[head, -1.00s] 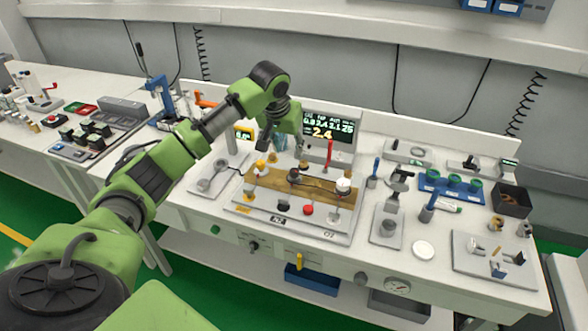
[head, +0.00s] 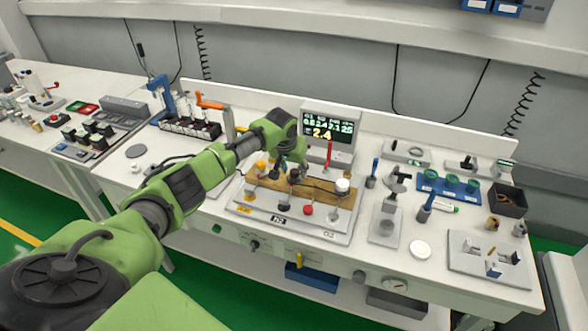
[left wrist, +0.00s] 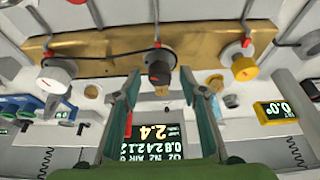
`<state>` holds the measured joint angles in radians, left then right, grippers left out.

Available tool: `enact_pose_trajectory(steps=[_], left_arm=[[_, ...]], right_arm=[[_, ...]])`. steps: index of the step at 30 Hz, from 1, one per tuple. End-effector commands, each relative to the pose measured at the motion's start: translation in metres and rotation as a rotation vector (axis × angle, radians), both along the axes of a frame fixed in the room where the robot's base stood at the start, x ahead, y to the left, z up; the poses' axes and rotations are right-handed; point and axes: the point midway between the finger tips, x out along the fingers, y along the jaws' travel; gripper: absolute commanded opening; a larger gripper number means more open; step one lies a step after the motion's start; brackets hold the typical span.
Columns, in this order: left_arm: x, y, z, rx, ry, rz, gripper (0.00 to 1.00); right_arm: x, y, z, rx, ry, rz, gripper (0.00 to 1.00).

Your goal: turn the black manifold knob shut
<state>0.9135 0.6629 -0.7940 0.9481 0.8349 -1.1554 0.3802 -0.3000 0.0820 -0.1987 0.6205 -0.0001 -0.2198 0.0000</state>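The black manifold knob (head: 294,177) is the middle one on a brass manifold bar (head: 317,190). In the left wrist view, the black knob (left wrist: 159,70) stands out from the brass bar (left wrist: 105,66), with a small red mark at its top. My left gripper (head: 290,168) is over the manifold at the black knob. In the left wrist view its two green fingers (left wrist: 159,80) are spread, one on each side of the knob, with gaps visible. I cannot tell how deep the knob sits between them. My right gripper is out of view.
A yellow knob (head: 261,168) and a white knob (head: 342,185) flank the black one on the bar. A lit display (head: 328,125) and a red upright handle (head: 330,153) stand behind. Black and red (head: 308,210) caps sit in front. A bench holder with green rings (head: 455,185) is at right.

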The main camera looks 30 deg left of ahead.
Motion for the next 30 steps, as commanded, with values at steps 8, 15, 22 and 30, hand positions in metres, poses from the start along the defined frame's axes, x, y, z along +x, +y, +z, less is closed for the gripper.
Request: enact_pose_trajectory(steps=[8, 15, 22, 30], left_arm=[[0.0012, -0.0002, -0.0025, 0.001, -0.001, -0.001, 0.38], [0.0011, -0.0001, -0.0024, 0.000, 0.000, -0.001, 0.00], [0.0009, 0.0000, -0.0027, 0.000, 0.000, -0.007, 0.00], [0.0005, 0.0012, -0.0039, -0.002, 0.001, -0.093, 0.00]], right_arm=[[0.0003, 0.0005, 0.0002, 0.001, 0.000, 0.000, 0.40], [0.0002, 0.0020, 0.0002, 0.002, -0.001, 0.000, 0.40], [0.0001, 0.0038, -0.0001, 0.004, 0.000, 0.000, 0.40], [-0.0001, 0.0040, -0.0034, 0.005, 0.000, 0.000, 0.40]])
